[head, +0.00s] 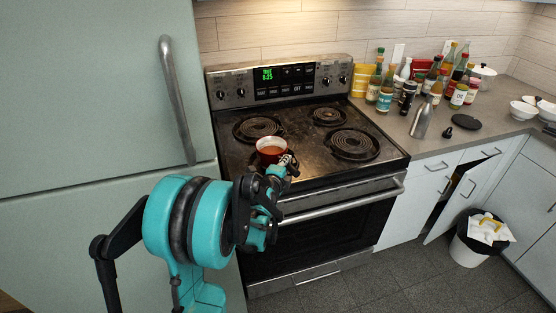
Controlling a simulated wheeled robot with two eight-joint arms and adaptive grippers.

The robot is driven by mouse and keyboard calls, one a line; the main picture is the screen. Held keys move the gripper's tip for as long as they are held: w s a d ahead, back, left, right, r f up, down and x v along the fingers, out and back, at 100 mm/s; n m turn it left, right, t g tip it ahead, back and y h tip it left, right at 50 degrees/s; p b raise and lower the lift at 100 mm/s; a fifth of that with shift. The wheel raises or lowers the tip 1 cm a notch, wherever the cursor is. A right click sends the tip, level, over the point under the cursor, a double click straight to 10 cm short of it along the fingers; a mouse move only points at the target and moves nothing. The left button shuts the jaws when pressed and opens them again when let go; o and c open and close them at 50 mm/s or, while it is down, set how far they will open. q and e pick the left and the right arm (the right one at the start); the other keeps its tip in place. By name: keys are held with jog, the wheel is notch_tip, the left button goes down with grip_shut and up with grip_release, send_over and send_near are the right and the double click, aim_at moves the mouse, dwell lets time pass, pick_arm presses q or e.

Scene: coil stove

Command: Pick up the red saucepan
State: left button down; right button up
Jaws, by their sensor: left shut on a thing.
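The red saucepan (271,147) is small and round with a pale rim. It shows in the head view over the front left part of the coil stove (305,178), near the front left coil. My left gripper (284,166) is at the near right side of the saucepan, shut on it. The gripper hides the saucepan's handle. I cannot tell whether the saucepan touches the stovetop or is raised a little. My right gripper is not in view.
A fridge (90,90) stands close on the left. Several bottles (385,90) and a steel flask (421,118) stand on the right counter (400,128). A cabinet door (455,207) below is ajar, beside a trash bin (466,248). The other coils are bare.

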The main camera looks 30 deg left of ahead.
pick_arm(q)
jog(key=shift+r+p, duration=0.35)
jog(key=shift+r, duration=0.2)
jog(key=r+p, duration=0.1)
jog(key=r, duration=0.1)
jog(key=d+r+p, duration=0.1)
jog(key=shift+w+r, duration=0.2)
jog(key=shift+r, duration=0.2)
jog(key=w+d+r+p, duration=0.3)
jog(key=w+d+r, duration=0.2)
jog(key=d, duration=0.4)
jog(key=shift+d+r, duration=0.15)
jog(key=shift+r, duration=0.4)
jog(key=shift+w, duration=0.1)
